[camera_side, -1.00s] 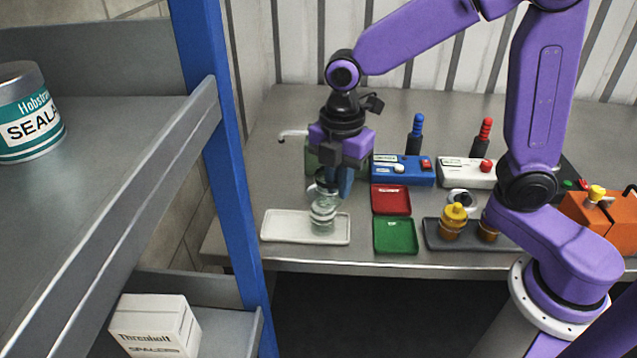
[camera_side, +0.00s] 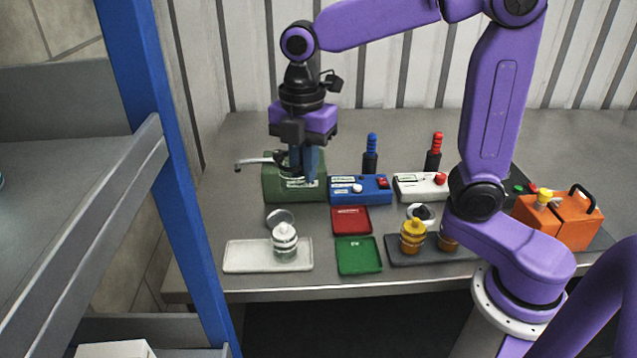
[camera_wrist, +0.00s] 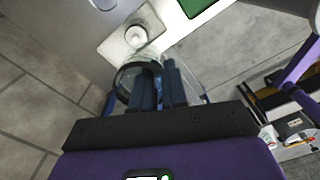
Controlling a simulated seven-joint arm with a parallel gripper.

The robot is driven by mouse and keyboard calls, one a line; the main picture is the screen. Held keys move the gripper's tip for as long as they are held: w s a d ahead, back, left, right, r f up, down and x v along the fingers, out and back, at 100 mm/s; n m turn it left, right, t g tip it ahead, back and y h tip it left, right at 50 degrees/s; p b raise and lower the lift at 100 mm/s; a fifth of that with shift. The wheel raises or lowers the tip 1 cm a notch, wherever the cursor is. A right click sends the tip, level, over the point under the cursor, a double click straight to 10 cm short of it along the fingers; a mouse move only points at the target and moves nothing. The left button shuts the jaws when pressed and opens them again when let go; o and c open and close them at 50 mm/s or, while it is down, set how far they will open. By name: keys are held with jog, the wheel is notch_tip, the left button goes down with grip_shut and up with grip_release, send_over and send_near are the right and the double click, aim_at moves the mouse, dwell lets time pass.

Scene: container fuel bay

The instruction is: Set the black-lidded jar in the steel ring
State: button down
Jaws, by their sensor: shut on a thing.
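My gripper (camera_side: 303,172) is raised in front of the green box, fingers pointing down. It also shows in the wrist view (camera_wrist: 158,88), shut on a clear glass jar with a dark round rim (camera_wrist: 124,84), which I take for the black-lidded jar. In the side view the fingers and the box behind hide most of it; a black edge (camera_side: 282,158) shows left of the fingers. The steel ring (camera_side: 280,210) appears below my gripper, just behind the pale tray. It looks empty, and the held jar is apart from it.
A white-lidded jar (camera_side: 285,242) stands on the pale tray (camera_side: 240,257). A red tray (camera_side: 351,220) and a green tray (camera_side: 359,256) lie to the right. Behind are the green box (camera_side: 275,190), with a metal lever, and a blue box (camera_side: 362,190). A yellow-topped jar (camera_side: 413,237) stands farther right.

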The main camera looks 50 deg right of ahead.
jog(key=w+d, duration=0.6)
jog(key=w, duration=0.6)
jog(key=shift+s+a+f, duration=0.1)
jog(key=shift+s+f, duration=0.05)
jog(key=shift+f, duration=4.1)
jog(key=shift+s+f, duration=0.1)
jog(key=shift+f, duration=4.1)
jog(key=shift+f, duration=0.7)
jog(key=c, duration=0.7)
grip_release()
jog(key=shift+r, duration=4)
